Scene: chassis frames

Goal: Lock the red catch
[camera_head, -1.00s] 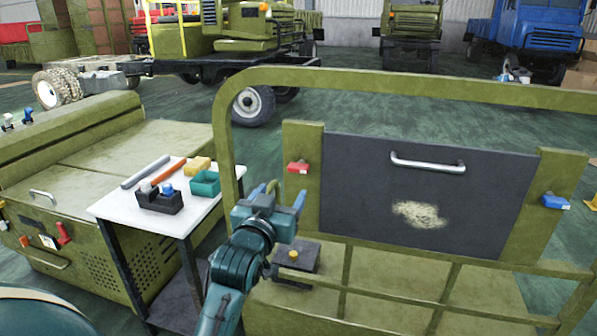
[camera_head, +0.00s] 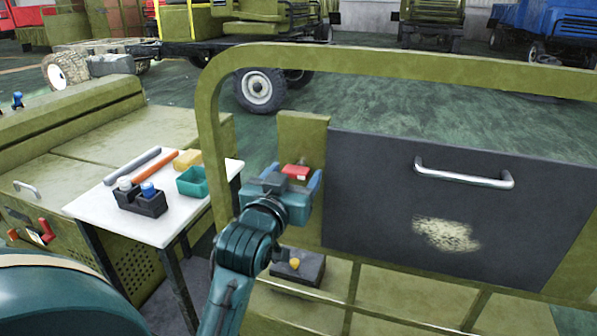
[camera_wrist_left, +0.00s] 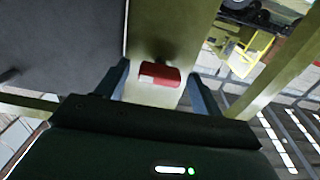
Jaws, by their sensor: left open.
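The red catch (camera_head: 296,172) sits on the green post at the left of the dark panel (camera_head: 440,200). My left gripper (camera_head: 290,190) is right at the catch in the head view and partly covers the area below it. In the left wrist view the red catch (camera_wrist_left: 159,74) lies between the two open fingers of the left gripper (camera_wrist_left: 158,85), with a gap visible on each side. Whether a finger touches it I cannot tell. My right gripper is not in view.
A green tubular frame (camera_head: 205,110) arches around the panel. The panel has a metal handle (camera_head: 465,178). A white table (camera_head: 155,228) at the left holds a black holder (camera_head: 142,200), a teal bin (camera_head: 194,182) and tools.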

